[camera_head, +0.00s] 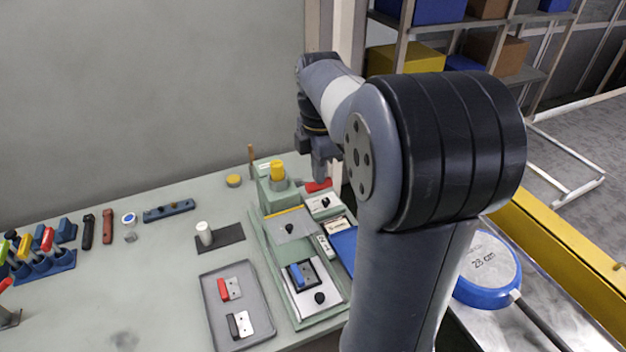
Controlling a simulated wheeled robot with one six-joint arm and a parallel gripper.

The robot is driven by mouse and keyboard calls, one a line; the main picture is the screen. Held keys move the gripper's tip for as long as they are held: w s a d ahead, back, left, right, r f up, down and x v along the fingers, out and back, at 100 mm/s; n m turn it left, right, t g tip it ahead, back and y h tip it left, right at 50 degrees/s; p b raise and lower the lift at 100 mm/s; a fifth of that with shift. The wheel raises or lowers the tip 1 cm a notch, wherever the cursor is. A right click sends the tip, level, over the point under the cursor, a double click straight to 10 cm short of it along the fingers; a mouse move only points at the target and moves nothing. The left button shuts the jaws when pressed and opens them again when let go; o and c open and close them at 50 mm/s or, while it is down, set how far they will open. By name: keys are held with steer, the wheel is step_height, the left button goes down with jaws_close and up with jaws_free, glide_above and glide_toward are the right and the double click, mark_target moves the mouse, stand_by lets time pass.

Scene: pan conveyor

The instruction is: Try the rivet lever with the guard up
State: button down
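A pale green press-like fixture (258,235) stands on the bench right of centre. Its raised back block carries a yellow cap (278,170). A grey plate with a yellow edge (290,223), which may be the guard, lies across its middle; I cannot tell if it is up. A blue-handled part (297,275) sits in a dark nest at the fixture's front. My gripper (321,174) points down at the fixture's back right, just above a red piece (317,186) that may be the lever's grip. Its fingertips are small and partly merged with the red piece, so contact and opening are unclear.
A grey tray (209,310) with a red and a black handle lies left of the fixture. A white cylinder (204,232) stands on a dark mat. Handles and a blue rack (50,265) are at far left. A blue pan (486,270) lies on the conveyor at right.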

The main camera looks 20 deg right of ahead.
steer(key=shift+f, duration=0.3)
stand_by(0.5)
steer(key=shift+r, duration=0.1)
stand_by(1.0)
step_height(320, 180, up, 9)
steer(key=p, duration=0.8)
steer(key=shift+f, duration=0.2)
step_height(320, 180, down, 8)
steer(key=b, duration=0.7)
steer(key=shift+r, duration=0.1)
stand_by(0.5)
